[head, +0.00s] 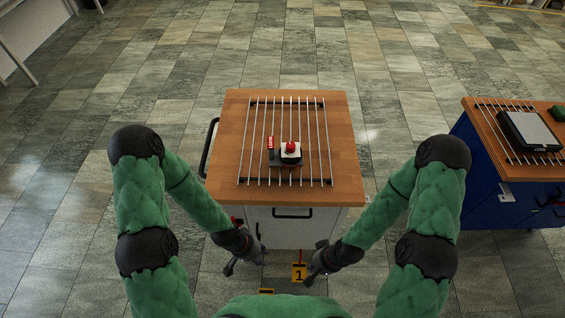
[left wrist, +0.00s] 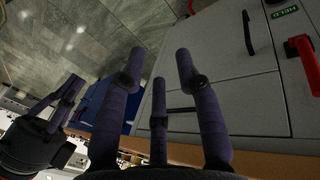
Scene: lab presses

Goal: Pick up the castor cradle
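My right gripper (head: 313,272) is also low, to the right, and empty. Its fingers show apart at the left of the left wrist view (left wrist: 72,90).
A red-labelled piece (head: 270,143) stands beside the block. The cabinet has a dark side handle (head: 209,147) and a front handle (head: 293,212). A blue cabinet (head: 500,190) with a grey-topped device (head: 530,131) stands right.

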